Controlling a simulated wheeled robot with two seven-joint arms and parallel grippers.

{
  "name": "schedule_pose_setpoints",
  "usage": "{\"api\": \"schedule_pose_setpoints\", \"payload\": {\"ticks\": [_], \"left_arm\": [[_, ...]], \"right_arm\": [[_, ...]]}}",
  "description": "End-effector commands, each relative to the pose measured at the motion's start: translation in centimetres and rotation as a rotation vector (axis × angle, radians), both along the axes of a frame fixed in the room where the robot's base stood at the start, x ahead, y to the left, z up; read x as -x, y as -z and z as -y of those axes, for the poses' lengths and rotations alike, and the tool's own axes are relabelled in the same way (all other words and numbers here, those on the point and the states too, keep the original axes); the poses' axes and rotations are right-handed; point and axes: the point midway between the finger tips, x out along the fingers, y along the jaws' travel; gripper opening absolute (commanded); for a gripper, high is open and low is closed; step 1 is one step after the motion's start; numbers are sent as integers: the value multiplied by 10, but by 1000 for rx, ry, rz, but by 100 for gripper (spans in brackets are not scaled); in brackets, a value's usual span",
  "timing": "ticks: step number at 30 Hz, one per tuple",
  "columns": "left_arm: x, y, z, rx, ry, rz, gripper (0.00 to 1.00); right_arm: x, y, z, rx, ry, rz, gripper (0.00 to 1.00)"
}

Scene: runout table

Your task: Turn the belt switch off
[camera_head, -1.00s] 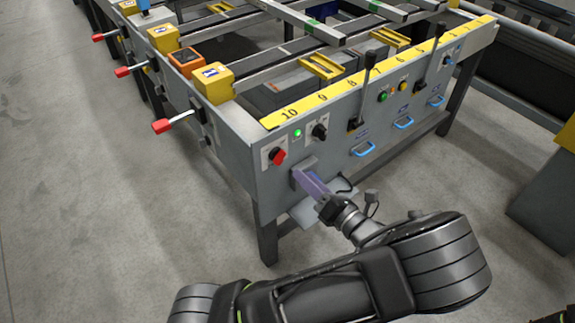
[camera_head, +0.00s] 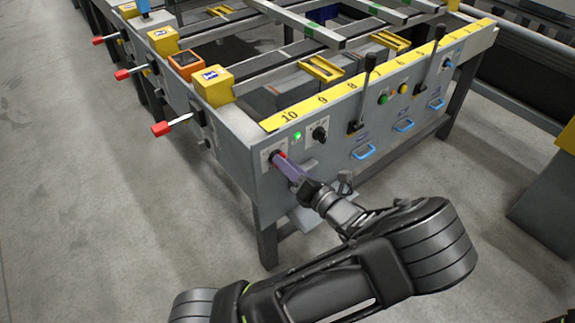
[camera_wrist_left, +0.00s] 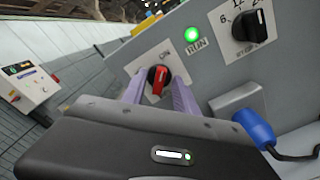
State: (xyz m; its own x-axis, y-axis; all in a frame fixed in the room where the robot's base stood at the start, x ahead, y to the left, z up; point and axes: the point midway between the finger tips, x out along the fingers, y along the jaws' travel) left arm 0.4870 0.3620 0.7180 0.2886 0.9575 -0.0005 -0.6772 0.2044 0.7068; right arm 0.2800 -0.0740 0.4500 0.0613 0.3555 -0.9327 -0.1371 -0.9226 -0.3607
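The belt switch (camera_wrist_left: 158,80) is a red and black rotary knob on a white plate marked "ON". It is on the grey end panel (camera_head: 250,185) of the runout table, and its red knob (camera_head: 279,154) is partly hidden by my fingers in the head view. My left gripper (camera_head: 284,164) points at the knob. In the wrist view the two purple fingers of the left gripper (camera_wrist_left: 158,92) stand apart, one on each side of the knob, with visible gaps. The green RUN light (camera_wrist_left: 192,34) is lit. My right gripper is not in view.
A black selector knob (camera_wrist_left: 252,25) is right of the switch. A blue plug with a black cable (camera_wrist_left: 255,127) is in a socket just below. Black levers (camera_head: 369,75) and blue handles (camera_head: 363,151) are farther right. The floor at left is clear.

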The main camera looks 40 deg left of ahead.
Motion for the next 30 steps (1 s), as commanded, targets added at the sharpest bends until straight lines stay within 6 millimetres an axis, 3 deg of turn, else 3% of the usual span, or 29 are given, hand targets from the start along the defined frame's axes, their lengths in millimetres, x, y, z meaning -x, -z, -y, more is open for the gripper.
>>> {"api": "schedule_pose_setpoints", "payload": {"ticks": [5,18,30], "left_arm": [[0,0,0,0,0,0,35],[0,0,0,0,0,0,0],[0,0,0,0,0,1,0]], "right_arm": [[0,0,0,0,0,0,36],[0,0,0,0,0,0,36],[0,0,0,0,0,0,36]]}}
